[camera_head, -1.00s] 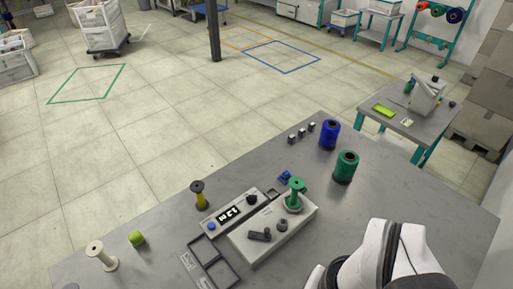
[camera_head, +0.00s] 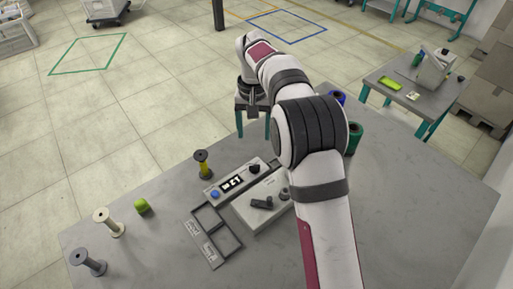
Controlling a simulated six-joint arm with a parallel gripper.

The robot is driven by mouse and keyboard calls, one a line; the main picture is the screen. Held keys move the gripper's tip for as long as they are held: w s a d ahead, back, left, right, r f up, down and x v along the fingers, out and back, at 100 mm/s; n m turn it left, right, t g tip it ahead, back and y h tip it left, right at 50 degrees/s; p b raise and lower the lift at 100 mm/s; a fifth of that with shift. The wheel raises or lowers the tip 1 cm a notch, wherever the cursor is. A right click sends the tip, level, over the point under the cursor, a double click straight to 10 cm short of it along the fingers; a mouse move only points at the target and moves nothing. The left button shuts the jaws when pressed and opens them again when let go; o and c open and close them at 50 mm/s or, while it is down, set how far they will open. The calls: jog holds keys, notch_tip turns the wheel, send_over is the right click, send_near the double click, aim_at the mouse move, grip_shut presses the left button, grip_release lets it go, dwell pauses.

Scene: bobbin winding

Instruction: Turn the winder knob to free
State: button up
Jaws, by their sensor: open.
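The winder (camera_head: 248,215) is a pale box on the grey table, with a dark lever-like part (camera_head: 262,203) on top. Behind it is a control panel (camera_head: 225,190) with a lit display, a blue button and a black knob (camera_head: 254,168) at its right end. I cannot tell which of these dark parts is the winder knob, nor read its setting. My gripper (camera_head: 252,112) is open and empty, above the far table edge, beyond the panel and apart from it.
A black-and-yellow bobbin (camera_head: 202,165) stands left of the panel. A cream spool (camera_head: 109,222), a grey spool (camera_head: 88,262) and a green lump (camera_head: 142,206) are farther left. A dark frame tray (camera_head: 216,237) lies before the winder. Blue (camera_head: 338,97) and green (camera_head: 355,138) thread cones are partly hidden.

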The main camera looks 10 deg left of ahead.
aim_at(255, 165)
notch_tip(255, 165, down, 14)
jog(key=shift+f, duration=0.1)
grip_shut()
dwell(0.4)
